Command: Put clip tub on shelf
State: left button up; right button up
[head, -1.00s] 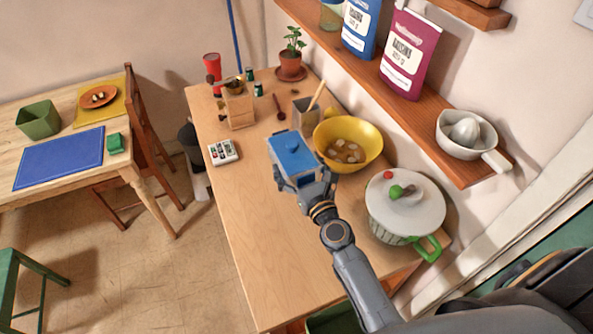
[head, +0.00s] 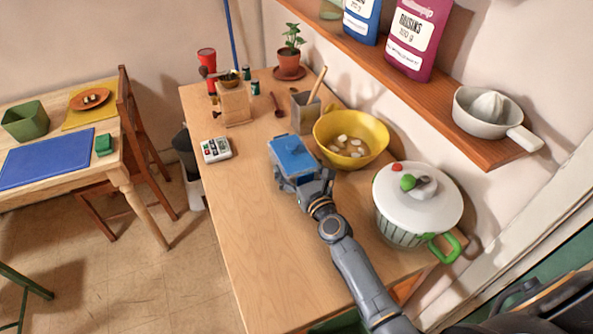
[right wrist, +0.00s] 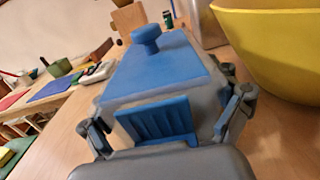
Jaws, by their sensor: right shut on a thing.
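The clip tub (head: 291,155) is a grey box with a blue lid and a knob on top. It is upright at the middle of the wooden counter, left of the yellow bowl. My right gripper (head: 304,180) is shut on its near end; the right wrist view shows a finger on either side of the tub (right wrist: 160,68). I cannot tell whether the tub touches the counter. The wooden wall shelf (head: 436,104) runs along the right wall above the counter. My left gripper is not in view.
The yellow bowl (head: 367,130) and a white-lidded pot (head: 418,193) stand between the tub and the wall. On the shelf are a blue bag (head: 363,18), a purple raisins bag (head: 417,40) and a white juicer (head: 488,112). The counter's left front is clear.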

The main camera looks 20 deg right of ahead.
jog(key=shift+r, duration=0.1)
jog(key=o, duration=1.3)
